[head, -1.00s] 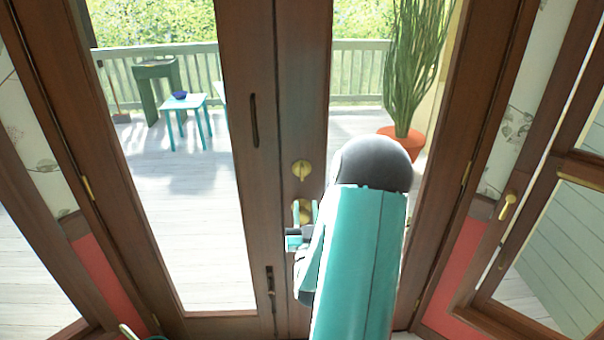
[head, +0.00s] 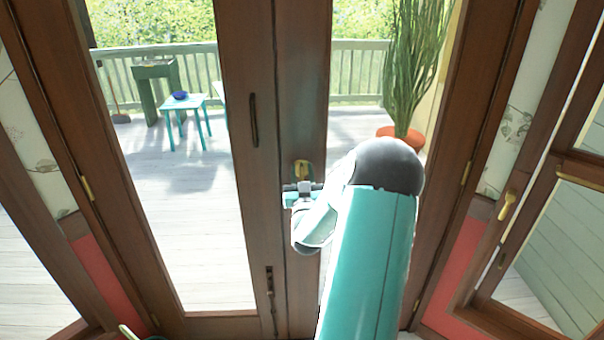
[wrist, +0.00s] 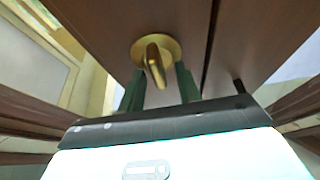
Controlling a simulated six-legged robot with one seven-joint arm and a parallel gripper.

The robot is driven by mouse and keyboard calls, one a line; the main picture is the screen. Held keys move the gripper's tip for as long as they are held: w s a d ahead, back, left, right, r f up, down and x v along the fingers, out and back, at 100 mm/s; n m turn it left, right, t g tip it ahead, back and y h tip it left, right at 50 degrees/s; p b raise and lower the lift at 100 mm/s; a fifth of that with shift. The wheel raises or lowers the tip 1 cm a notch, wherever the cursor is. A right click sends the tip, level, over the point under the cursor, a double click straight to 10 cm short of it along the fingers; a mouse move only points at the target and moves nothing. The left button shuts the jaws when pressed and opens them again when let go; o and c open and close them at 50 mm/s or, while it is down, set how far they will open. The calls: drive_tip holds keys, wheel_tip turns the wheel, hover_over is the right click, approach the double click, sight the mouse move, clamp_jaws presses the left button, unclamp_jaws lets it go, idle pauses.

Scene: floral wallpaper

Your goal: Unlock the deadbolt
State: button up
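The brass deadbolt (head: 303,165) is on the dark wooden door stile, partly covered by my gripper (head: 303,182) in the head view. In the wrist view the deadbolt plate (wrist: 140,50) is round, with a thumb-turn (wrist: 155,65) jutting toward the camera. My gripper (wrist: 158,88) is open, with one green finger on each side of the thumb-turn. There is a visible gap to the left finger; the right finger is closer. I cannot tell whether either finger touches it.
The glazed double door (head: 255,210) is closed, with a dark vertical handle (head: 253,120) on its left leaf and a slim bolt (head: 270,285) lower down. Beyond the glass are a deck, a small table (head: 188,100) and a potted plant (head: 402,132).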

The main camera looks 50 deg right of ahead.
clamp_jaws()
drive_tip(key=shift+n+y, duration=0.3)
drive_tip(key=shift+n, duration=0.2)
drive_tip(key=n+t+y, duration=0.1)
drive_tip(key=n, duration=0.1)
drive_tip(key=n+t+y, duration=0.1)
drive_tip(key=n, duration=0.2)
drive_tip(key=shift+w+a, duration=0.1)
drive_tip(key=shift+a, duration=0.05)
drive_tip(key=n+y, duration=0.2)
drive_tip(key=n, duration=0.3)
drive_tip(key=n+y, duration=0.2)
drive_tip(key=n, duration=0.4)
drive_tip(key=f+n+g+y, duration=0.1)
drive_tip(key=n+y, duration=0.1)
drive_tip(key=n, duration=0.4)
drive_tip(key=shift+y, duration=0.3)
